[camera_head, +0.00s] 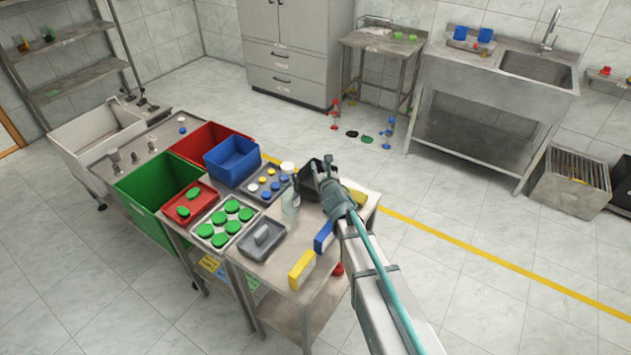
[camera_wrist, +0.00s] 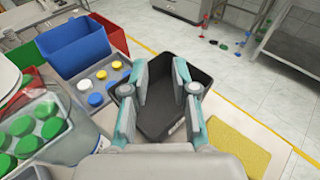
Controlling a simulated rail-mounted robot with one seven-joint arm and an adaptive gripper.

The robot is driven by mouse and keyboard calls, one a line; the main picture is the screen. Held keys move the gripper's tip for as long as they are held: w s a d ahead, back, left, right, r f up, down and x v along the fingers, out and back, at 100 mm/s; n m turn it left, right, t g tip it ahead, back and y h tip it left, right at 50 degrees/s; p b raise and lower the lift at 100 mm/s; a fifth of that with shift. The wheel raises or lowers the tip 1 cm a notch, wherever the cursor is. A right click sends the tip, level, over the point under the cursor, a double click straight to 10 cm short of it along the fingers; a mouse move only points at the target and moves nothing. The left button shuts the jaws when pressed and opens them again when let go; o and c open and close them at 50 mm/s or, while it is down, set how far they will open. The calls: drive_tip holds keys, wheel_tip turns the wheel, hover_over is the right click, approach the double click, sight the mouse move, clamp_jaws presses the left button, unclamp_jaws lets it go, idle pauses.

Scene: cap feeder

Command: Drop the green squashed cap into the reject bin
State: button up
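My gripper (camera_head: 322,172) is over a black open-topped bin (camera_head: 306,189) near the far right end of the table. In the wrist view the two fingers (camera_wrist: 161,82) are apart with nothing between them. The black bin (camera_wrist: 190,125) lies below them, with a small pale label on its near wall and no cap visible in it. Green caps (camera_head: 221,217) lie in a grey tray, and two more green pieces (camera_head: 193,193) lie in a red tray (camera_head: 204,207). I cannot tell which green cap is squashed, nor read any bin label.
A clear bottle (camera_head: 290,200) stands left of my gripper, beside a tray of blue, yellow and white caps (camera_head: 266,185). Large green (camera_head: 150,182), red (camera_head: 190,146) and blue (camera_head: 232,160) bins stand further left. A yellow sponge-like block (camera_wrist: 240,150) lies right of the black bin.

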drive_tip(key=v, duration=0.6)
drive_tip(key=shift+s, duration=0.15)
drive_tip(key=shift+d, duration=0.1)
